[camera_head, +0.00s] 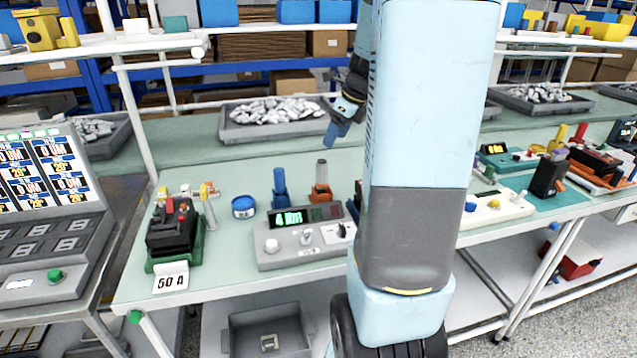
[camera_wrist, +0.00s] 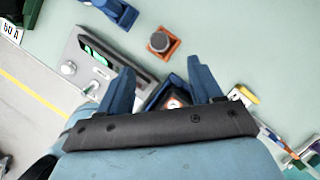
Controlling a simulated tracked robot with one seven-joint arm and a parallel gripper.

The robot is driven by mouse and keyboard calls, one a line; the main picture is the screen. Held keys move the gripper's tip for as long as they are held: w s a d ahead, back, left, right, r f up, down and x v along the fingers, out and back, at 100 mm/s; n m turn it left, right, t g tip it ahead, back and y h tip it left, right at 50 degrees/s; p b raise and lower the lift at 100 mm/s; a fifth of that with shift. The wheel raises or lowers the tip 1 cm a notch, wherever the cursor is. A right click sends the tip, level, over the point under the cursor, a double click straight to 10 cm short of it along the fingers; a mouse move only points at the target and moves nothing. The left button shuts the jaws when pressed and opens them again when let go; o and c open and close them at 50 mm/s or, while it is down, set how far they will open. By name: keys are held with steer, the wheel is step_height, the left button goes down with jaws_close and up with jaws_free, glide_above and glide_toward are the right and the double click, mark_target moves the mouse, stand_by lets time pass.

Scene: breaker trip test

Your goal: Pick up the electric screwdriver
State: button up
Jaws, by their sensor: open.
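My gripper (camera_head: 337,130) is in the air above the green bench, and its blue fingers are spread with nothing between them; it also shows in the wrist view (camera_wrist: 163,75). Two upright tools stand on the bench: a grey cylinder in an orange stand (camera_head: 320,192) and a blue tool (camera_head: 280,188) to its left. I cannot tell for sure which is the electric screwdriver. In the wrist view the orange stand (camera_wrist: 160,42) lies beyond the fingertips, apart from them, and the blue tool (camera_wrist: 118,12) is at the top edge.
A grey meter box (camera_head: 305,236) with a green display stands in front of the tools. A blue tape roll (camera_head: 243,207) and a black breaker on a green base (camera_head: 175,230) are to the left. A grey bin of metal parts (camera_head: 275,112) is behind. My arm hides the bench's middle.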

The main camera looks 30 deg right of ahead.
mark_target(323, 162)
steer(key=x, duration=1.3)
steer(key=shift+w+f, duration=0.1)
steer(key=shift+f, duration=0.15)
steer(key=shift+a, duration=0.1)
steer(key=shift+r, duration=0.1)
steer(key=c, duration=1.1)
